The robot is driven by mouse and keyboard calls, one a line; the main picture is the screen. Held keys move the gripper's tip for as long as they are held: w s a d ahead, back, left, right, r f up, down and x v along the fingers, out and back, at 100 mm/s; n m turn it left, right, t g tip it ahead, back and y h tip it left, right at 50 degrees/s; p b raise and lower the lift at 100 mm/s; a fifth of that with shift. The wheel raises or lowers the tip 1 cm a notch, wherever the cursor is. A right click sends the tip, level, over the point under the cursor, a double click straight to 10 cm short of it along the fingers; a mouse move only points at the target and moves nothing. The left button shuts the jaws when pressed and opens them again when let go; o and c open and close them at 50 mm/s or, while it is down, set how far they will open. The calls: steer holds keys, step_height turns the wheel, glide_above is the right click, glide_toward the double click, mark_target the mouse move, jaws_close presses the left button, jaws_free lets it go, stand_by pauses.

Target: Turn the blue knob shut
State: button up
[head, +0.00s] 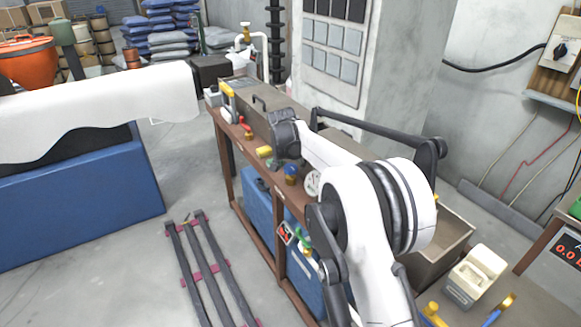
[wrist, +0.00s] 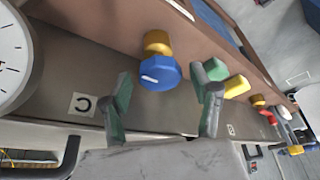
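The blue knob (wrist: 160,74) sits on a brass valve body (wrist: 157,42) and has a white mark on its face. In the head view the blue knob (head: 291,170) is on the brown bench, close to the end of my arm. My gripper (wrist: 161,70) is open, with one green-padded finger on each side of the blue knob in the wrist view. A gap shows between each finger and the knob; how far the fingertips are from it in depth I cannot tell. The fingers are not clear in the head view.
A round white gauge (wrist: 12,55) and a label with a C (wrist: 82,104) are left of the knob. A yellow part (wrist: 237,87) is close beside the right finger. A red knob (head: 245,126) is farther along the bench (head: 226,140).

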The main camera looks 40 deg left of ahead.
steer(key=v, duration=1.2)
stand_by(0.4)
steer(key=shift+w, duration=0.1)
